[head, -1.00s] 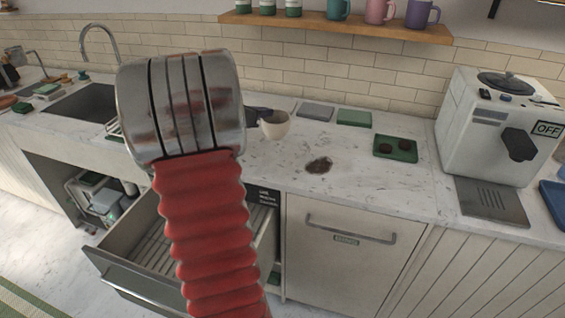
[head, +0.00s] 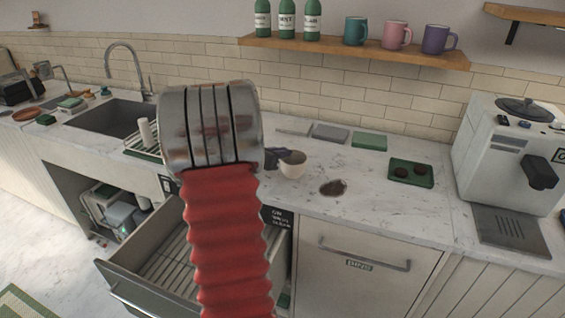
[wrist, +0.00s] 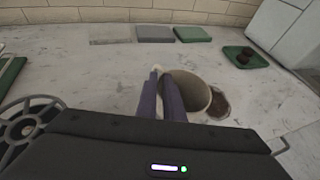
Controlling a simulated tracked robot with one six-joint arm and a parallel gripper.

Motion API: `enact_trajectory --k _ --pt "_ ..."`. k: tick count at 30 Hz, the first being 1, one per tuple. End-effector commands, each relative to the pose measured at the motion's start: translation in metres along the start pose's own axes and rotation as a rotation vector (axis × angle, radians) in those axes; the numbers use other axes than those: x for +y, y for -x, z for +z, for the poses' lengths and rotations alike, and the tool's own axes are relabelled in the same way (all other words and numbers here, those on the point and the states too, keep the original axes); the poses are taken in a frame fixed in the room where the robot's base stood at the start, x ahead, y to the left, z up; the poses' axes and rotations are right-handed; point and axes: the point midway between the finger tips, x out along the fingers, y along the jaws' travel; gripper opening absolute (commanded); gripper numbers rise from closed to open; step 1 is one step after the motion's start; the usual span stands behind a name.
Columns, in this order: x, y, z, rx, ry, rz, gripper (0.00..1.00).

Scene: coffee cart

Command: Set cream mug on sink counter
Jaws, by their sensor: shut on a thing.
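The cream mug (head: 293,168) is upright over the marble sink counter (head: 385,208), just left of a brown spill. In the wrist view the mug (wrist: 192,88) shows its round opening beside my fingers. My gripper (head: 279,154) is shut on the mug, apparently at its handle. Its two dark fingers also show in the wrist view (wrist: 159,80), with a pale piece between their tips. I cannot tell whether the mug's base touches the counter. My arm hides part of the counter to the left.
The brown spill (head: 333,188) lies close to the mug. Behind are a grey cloth (head: 330,133) and a green cloth (head: 369,141). A green tray (head: 411,173) with dark pucks and a coffee machine (head: 510,150) stand right. An open drawer (head: 160,265) juts out below the counter.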

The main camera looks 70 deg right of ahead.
Motion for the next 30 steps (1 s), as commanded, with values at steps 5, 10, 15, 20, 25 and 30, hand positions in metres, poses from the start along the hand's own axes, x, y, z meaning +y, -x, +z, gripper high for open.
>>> enact_trajectory --k 5,10,15,20,25,30 --pt "0.001 0.0 0.001 -0.002 0.0 0.001 0.0" --pt "0.001 -0.001 -0.004 0.0 0.002 0.0 0.0" --pt "0.001 -0.009 -0.023 0.001 0.004 0.0 0.0" --pt "0.001 -0.014 -0.035 0.0 0.002 0.002 0.0" --pt "0.001 -0.014 -0.035 0.001 0.001 0.002 0.0" --pt "0.001 -0.014 -0.037 0.003 0.002 0.001 0.16"
